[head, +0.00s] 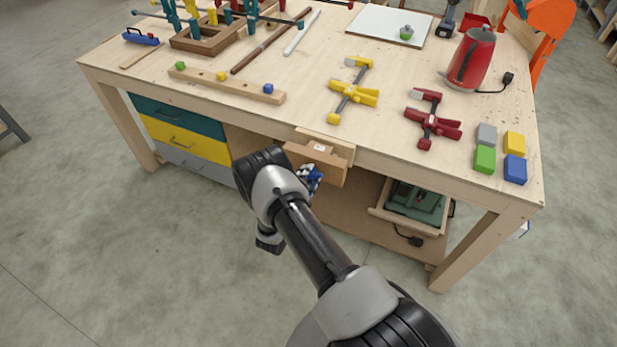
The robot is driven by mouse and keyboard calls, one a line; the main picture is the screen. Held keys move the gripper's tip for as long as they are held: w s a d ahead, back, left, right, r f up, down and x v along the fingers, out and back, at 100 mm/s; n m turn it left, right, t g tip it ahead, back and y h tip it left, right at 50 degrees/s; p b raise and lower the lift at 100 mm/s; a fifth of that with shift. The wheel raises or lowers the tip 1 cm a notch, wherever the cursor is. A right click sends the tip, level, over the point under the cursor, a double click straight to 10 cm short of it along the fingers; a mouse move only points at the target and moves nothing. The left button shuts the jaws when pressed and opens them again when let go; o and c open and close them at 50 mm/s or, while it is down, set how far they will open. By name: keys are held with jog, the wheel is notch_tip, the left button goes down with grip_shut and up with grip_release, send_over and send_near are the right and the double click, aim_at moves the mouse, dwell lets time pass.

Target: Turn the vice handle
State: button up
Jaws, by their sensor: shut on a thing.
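The wooden vice (317,160) is mounted on the front edge of the workbench, with its light wood jaw standing out from the edge. My arm reaches up from the lower right and bends in front of the bench. My gripper (310,178) shows only in part, just under and against the front of the vice jaw. It is shut on the vice handle, which is mostly hidden behind my gripper and wrist. I cannot tell the handle's angle.
The workbench (300,110) holds yellow and red clamps (353,92), a red kettle (470,60) and coloured blocks (500,150). Drawers (180,140) are below left. An open drawer with a green tool (415,203) is below right. The floor in front is clear.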

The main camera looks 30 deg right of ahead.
jog(key=m+b, duration=0.1)
jog(key=m, duration=0.2)
jog(key=shift+f+m, duration=0.15)
jog(key=shift+m, duration=0.15)
jog(key=o, duration=1)
jog(key=shift+s+a, duration=0.1)
jog(key=v, duration=1.1)
jog(key=shift+s+a, duration=0.3)
